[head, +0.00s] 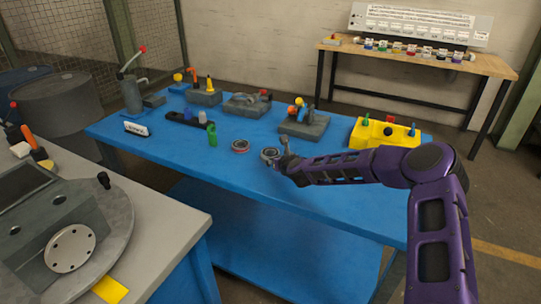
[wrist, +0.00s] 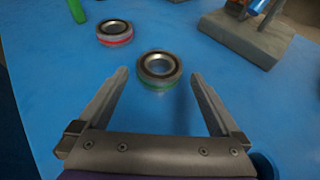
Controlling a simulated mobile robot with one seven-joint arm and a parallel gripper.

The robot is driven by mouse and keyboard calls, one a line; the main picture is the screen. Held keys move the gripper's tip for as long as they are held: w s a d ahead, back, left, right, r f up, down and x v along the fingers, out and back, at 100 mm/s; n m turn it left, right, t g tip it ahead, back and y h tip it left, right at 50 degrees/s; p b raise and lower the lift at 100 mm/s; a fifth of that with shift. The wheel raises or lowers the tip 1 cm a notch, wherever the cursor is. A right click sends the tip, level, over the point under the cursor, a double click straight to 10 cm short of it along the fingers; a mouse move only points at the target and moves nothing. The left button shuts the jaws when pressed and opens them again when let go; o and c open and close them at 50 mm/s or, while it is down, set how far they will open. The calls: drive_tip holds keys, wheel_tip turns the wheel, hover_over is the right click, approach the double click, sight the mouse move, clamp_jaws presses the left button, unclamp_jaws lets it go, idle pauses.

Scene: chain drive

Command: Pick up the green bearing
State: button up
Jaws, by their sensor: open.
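The green bearing (wrist: 158,84) is a metal ring with a green band around its lower side. It lies flat on the blue table. In the wrist view it sits just ahead of my gripper (wrist: 159,80), close to the line between the two open fingertips, with nothing held. In the head view my gripper (head: 284,157) is low over the front part of the table, and the bearing (head: 268,153) shows just left of it, partly hidden. A similar bearing with a red band (wrist: 115,32) lies to the left; it also shows in the head view (head: 240,146).
A grey fixture block (head: 303,125) stands behind the bearings, and a yellow block with knobs (head: 372,134) stands to the right. The blue table (head: 165,150) is clear at the front left.

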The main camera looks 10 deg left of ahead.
sight(269, 152)
drive_tip(key=shift+x, duration=2.2)
drive_tip(key=shift+f, duration=0.15)
